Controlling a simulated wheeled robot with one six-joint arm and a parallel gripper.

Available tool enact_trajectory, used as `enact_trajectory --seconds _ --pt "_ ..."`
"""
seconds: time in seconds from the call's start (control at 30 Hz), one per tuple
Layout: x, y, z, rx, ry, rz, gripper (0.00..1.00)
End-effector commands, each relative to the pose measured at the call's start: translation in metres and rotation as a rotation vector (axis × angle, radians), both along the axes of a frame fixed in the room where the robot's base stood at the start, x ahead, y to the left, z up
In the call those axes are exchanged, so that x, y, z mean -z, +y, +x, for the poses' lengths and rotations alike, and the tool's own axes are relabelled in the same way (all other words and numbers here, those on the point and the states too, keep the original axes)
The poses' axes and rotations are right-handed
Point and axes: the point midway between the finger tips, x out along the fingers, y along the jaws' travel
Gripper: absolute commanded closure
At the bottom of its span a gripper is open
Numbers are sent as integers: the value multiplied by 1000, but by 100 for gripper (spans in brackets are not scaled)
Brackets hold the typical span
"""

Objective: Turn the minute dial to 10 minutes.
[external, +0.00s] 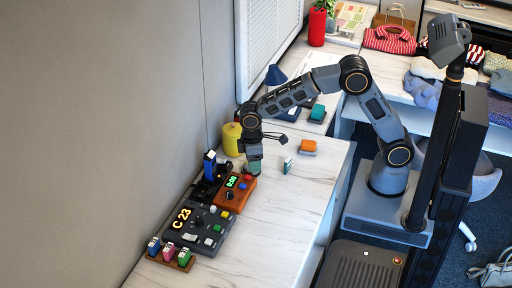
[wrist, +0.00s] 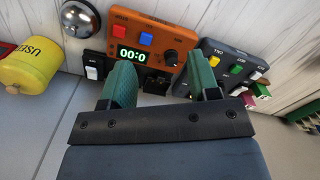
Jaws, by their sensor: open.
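The orange timer box (external: 236,194) lies on the white marble counter by the wall. In the wrist view the timer box (wrist: 158,30) has a red button, a blue button and a green display (wrist: 132,55) showing zeros. A dark round dial (wrist: 171,58) sits to the right of the display, with small markings too fine to read. My gripper (external: 254,170) is low at the far right end of the timer box. In the wrist view my gripper (wrist: 162,72) is open. Its green fingers stand apart and empty, with the dial in view beyond the gap between them.
A dark console (external: 199,229) showing C 23 lies next to the timer. Colored blocks on a tray (external: 172,258) lie beyond it. A yellow container (external: 231,139) stands behind my gripper, and a silver bell (wrist: 81,17) is near the timer. The counter's right side is mostly clear.

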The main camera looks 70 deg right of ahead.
Motion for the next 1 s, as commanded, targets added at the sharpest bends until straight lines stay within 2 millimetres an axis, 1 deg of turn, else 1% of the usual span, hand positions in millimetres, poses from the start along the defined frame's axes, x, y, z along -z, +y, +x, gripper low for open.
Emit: enact_trajectory --seconds 0.03,0.1,0.17,0.23,0.3,0.37,0.4,0.47,0.57,0.67,1.0 --pt "9 15 15 -43 8 -2 44" --pt "14 30 32 -97 8 -1 44" --pt "14 39 44 -134 1 2 44" --pt "8 45 57 -168 -14 8 44" --pt "-4 48 67 -195 -37 17 44" --pt "-14 50 72 -219 -53 21 44" --pt "-17 50 72 -239 -52 21 44" --pt "-13 49 70 -260 -38 18 44" --pt "-3 49 69 -272 -33 17 44" --pt "13 48 69 -272 -33 17 44" --pt "77 48 69 -270 -33 17 44"
